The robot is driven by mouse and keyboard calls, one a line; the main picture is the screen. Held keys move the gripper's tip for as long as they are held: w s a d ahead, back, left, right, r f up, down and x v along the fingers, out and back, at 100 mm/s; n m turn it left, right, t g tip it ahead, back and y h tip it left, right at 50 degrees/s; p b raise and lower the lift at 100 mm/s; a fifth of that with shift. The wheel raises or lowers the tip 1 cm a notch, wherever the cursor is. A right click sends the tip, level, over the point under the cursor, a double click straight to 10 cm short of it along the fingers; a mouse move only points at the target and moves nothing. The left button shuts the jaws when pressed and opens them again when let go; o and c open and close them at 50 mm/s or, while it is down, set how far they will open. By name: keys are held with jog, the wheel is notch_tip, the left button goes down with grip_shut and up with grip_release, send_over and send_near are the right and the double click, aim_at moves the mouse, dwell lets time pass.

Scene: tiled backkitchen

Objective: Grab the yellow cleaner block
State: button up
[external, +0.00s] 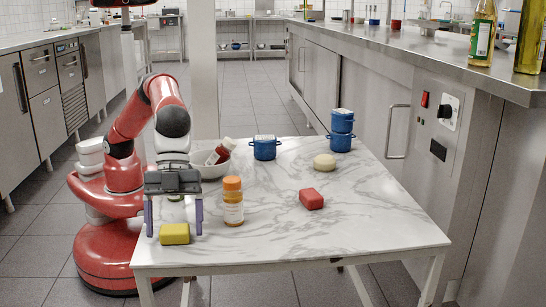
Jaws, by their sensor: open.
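The yellow cleaner block (174,234) lies on the white marbled table near its front left corner. My gripper (174,218) is open and points down. Its two purple fingers show on either side of the block in the picture, with their tips near the block's top. The gap between them looks empty. I cannot tell how far the fingers are from the block in depth. A small green thing behind the gripper is mostly hidden.
An orange-capped bottle (233,200) stands just right of my gripper. A bowl (213,169) holding a red-and-white bottle (221,150) is behind. A red block (311,199), a cream round thing (324,161) and blue pots (265,148) stand farther right. The table's (330,238) front right is clear.

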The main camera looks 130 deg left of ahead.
aim_at(174, 226)
jog(key=shift+r, duration=0.1)
jog(key=c, duration=1.1)
notch_tip(174, 226, up, 20)
jog(key=p, duration=0.6)
jog(key=shift+p, duration=0.35)
